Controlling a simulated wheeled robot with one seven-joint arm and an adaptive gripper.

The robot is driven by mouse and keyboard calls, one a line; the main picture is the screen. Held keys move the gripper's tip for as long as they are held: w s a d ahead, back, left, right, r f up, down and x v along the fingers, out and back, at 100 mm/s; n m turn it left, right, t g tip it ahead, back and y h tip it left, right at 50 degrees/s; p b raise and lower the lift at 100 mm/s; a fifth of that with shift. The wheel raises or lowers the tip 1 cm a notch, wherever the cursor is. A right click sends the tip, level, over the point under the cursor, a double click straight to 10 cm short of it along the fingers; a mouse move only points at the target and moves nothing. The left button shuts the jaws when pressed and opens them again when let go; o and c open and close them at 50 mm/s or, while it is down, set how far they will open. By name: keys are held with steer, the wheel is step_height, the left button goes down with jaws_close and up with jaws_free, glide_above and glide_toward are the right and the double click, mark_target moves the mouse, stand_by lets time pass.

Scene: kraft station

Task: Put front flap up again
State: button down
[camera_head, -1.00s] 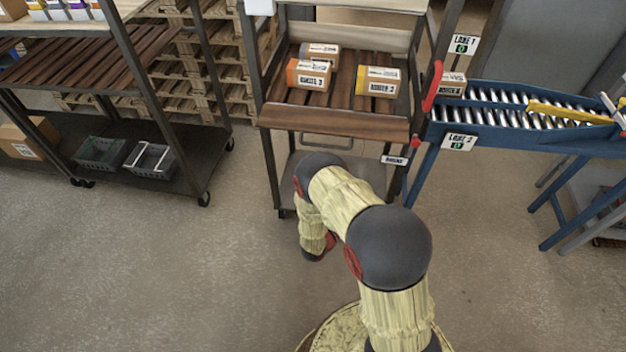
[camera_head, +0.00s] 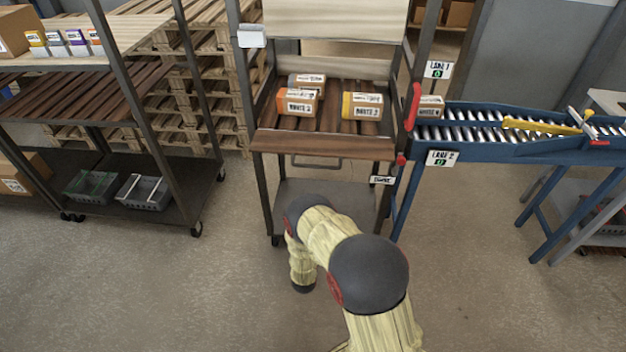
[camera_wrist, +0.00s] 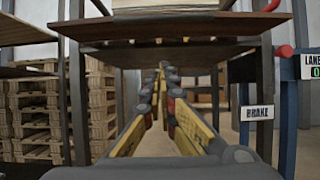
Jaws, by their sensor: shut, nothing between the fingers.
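The front flap (camera_head: 322,147) is a brown wooden board along the front edge of the cart's slatted shelf. It is folded down and outward, not standing up as a front wall. In the wrist view, the flap (camera_wrist: 170,25) spans the top, above and ahead of my gripper. My gripper (camera_wrist: 162,72) points forward under the flap's level, its yellow and black fingers converging at the tips, shut and empty. I cannot tell whether the tips touch anything. In the head view my arm hides the gripper.
Two orange-ended boxes (camera_head: 297,103) and a yellow-ended box (camera_head: 362,106) are on the shelf. The blue roller conveyor (camera_head: 490,148) stands close at the cart's right, by a red lever (camera_head: 413,106). A dark rack (camera_head: 150,190) stands left. Floor before the cart is clear.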

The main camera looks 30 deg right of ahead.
steer(key=w+d+r+b, duration=0.2)
steer(key=w+r, duration=0.1)
steer(key=r, duration=0.3)
steer(key=shift+w+d+r, duration=0.3)
steer(key=shift+w, duration=0.05)
steer(key=shift+r, duration=0.1)
stand_by(0.4)
